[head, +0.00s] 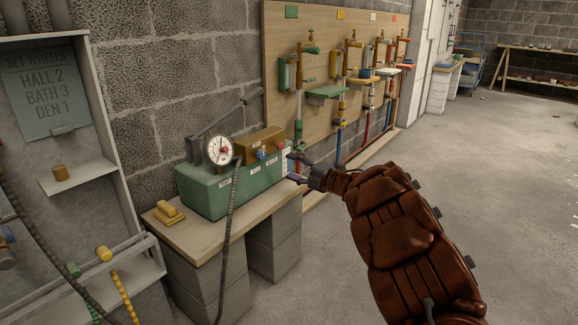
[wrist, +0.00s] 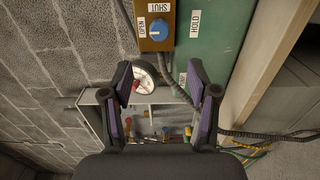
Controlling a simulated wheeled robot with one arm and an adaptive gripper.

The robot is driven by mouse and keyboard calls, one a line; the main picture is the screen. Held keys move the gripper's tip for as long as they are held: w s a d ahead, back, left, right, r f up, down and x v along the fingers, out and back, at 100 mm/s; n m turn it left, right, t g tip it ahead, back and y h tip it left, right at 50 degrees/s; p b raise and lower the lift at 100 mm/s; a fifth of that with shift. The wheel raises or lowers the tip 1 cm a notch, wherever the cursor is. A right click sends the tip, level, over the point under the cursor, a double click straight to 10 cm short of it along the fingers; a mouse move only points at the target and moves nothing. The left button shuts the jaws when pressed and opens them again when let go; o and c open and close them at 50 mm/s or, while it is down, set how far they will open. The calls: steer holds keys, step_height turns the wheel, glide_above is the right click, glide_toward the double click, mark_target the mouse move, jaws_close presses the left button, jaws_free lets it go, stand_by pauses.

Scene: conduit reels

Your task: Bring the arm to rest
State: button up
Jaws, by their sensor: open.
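My arm reaches from the lower right of the head view toward the bench. My gripper (head: 297,168) is at the right end of the green machine box (head: 225,190). In the wrist view my gripper (wrist: 166,85) is open, with its two purple-sided fingers apart and nothing between them. A round white gauge (wrist: 145,78) shows behind the fingers. A blue knob (wrist: 158,27) on an ochre box, with OPEN and SHUT labels, lies ahead of the fingers and looks apart from them. The gauge also shows in the head view (head: 219,150).
The box stands on a wooden bench (head: 195,238) on grey blocks, with a yellow object (head: 169,213) at its left. A dark hose (head: 228,245) hangs in front. A board (head: 330,45) with colored pipes and valves is behind. The floor (head: 510,180) at right is clear.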

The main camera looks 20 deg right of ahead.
steer(key=d+r+m+t+h+p, duration=0.1)
steer(key=d+r+m+h+p, duration=0.45)
steer(key=r, duration=0.35)
steer(key=d+r+m+t+h+p, duration=0.1)
steer(key=d+r+m+h+p, duration=0.4)
steer(key=r, duration=0.5)
steer(key=s+d+r+m+g+h+p, duration=0.45)
steer(key=s+r+m+h+p, duration=0.2)
steer(key=s+r+p, duration=0.45)
steer(key=s+a+r+m+g+y+p, duration=0.2)
steer(key=s+a+g+p, duration=0.2)
steer(key=s, duration=1.1)
steer(key=s+a+r+m+g+y+p, duration=0.1)
steer(key=s+a+g+p, duration=0.4)
steer(key=s+a+p, duration=0.5)
steer(key=s+a+r+m+g+y+p, duration=0.2)
steer(key=s+a+m+g+p, duration=0.3)
steer(key=s, duration=1.6)
steer(key=a+y+p, duration=0.1)
steer(key=a+p, duration=0.2)
steer(key=shift+r+p, duration=0.3)
